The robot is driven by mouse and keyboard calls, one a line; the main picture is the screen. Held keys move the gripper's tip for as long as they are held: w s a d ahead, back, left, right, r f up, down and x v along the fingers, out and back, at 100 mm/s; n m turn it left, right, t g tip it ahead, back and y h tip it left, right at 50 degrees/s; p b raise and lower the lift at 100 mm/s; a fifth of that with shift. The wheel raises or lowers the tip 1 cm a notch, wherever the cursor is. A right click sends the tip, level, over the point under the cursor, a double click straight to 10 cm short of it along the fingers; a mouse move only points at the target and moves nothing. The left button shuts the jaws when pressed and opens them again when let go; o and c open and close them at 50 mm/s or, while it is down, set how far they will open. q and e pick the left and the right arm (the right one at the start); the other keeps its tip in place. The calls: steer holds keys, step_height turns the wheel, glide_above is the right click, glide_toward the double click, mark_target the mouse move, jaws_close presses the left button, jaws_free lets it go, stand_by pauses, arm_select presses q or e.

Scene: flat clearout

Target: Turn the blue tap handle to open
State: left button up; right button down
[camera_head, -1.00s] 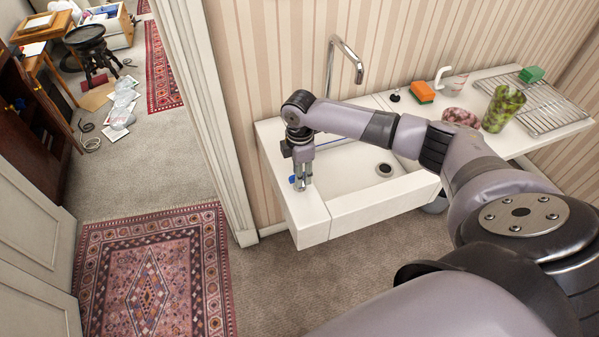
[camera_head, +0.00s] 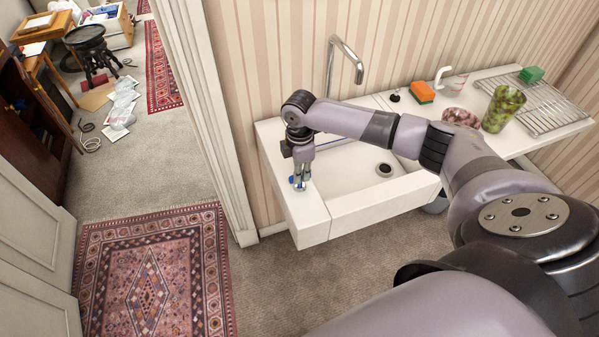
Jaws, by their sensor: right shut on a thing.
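The blue tap handle (camera_head: 293,180) is at the left rim of the white sink (camera_head: 345,215). It is small in the picture, and my gripper covers most of it. My right gripper (camera_head: 300,184) points down from above and is shut on the handle. The steel tap spout (camera_head: 345,52) rises behind the sink and curves to the right over it. My left gripper is not in view.
On the counter to the right are an orange and green sponge (camera_head: 422,92), a mottled bowl (camera_head: 461,116), a green patterned cup (camera_head: 503,108) and a wire drying rack (camera_head: 548,112). A doorway and a patterned rug (camera_head: 155,275) are at the left.

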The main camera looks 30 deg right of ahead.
steer(key=n+p, duration=0.1)
steer(key=n, duration=0.1)
steer(key=shift+r+n, duration=0.1)
steer(key=shift+n, duration=1.2)
steer(key=n, duration=0.3)
steer(key=shift+n+p, duration=0.3)
steer(key=shift+n, duration=0.5)
steer(key=n, duration=0.3)
steer(key=shift+n, duration=0.7)
